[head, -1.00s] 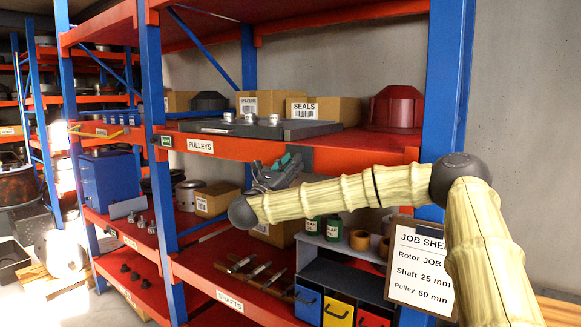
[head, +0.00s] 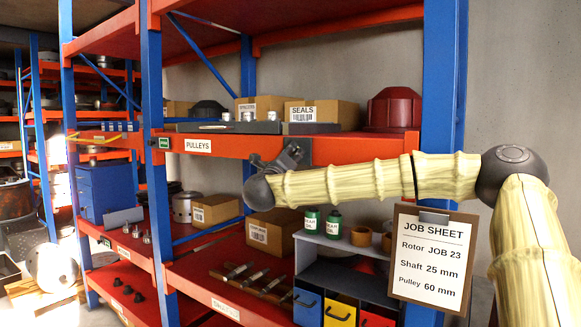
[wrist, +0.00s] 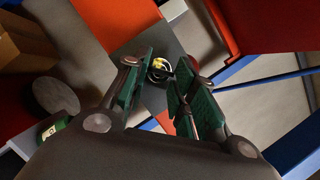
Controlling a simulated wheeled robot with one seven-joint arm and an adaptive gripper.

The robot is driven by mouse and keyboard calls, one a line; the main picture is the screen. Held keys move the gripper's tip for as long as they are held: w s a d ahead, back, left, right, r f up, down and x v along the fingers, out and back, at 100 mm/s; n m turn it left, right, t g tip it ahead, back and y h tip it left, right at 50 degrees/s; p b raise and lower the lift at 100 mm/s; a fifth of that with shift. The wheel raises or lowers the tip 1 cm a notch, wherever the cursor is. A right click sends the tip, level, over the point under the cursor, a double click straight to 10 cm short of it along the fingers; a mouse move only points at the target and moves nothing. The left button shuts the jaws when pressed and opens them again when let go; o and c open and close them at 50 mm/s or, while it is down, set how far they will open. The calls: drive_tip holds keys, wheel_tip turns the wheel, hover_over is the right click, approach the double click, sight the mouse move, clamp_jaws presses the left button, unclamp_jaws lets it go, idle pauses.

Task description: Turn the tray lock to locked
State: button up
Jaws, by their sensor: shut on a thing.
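The tray lock sits on a dark grey plate (head: 326,151) on the front of the red shelf beam. In the wrist view the plate (wrist: 153,97) lies beyond my fingers, with a small pale yellow and white round lock part (wrist: 160,66) between the fingertips. My gripper (head: 294,150) is at the plate in the head view and hides the lock there. In the wrist view its green-padded fingers (wrist: 162,78) are shut on the tray lock. I cannot read the lock's setting. The dark flat tray (head: 212,127) lies on the shelf above, bearing several metal parts.
Boxes (head: 322,111) and a red housing (head: 393,108) stand on the shelf above. Below are green bottles (head: 334,224), drawers (head: 341,311) and shafts. A job sheet board (head: 433,258) hangs at the right, under my arm. A blue post (head: 446,100) stands behind my arm.

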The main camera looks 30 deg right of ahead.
drive_tip(key=n, duration=0.2)
drive_tip(key=n+y, duration=0.2)
drive_tip(key=n, duration=0.1)
drive_tip(key=shift+s+r+n, duration=0.15)
drive_tip(key=shift+r+n, duration=0.1)
drive_tip(key=shift+n, duration=0.05)
drive_tip(key=shift+r+n+y+p, duration=0.1)
drive_tip(key=shift+n+y+p, duration=0.45)
drive_tip(key=shift+n, duration=0.75)
drive_tip(key=shift+r+n+y+p, duration=0.1)
drive_tip(key=shift+n+y+p, duration=0.4)
drive_tip(key=shift+n, duration=0.8)
drive_tip(key=shift+f, duration=0.1)
drive_tip(key=o, duration=1)
drive_tip(key=shift+s, duration=0.1)
drive_tip(key=v, duration=1.2)
drive_tip(key=shift+r, duration=0.2)
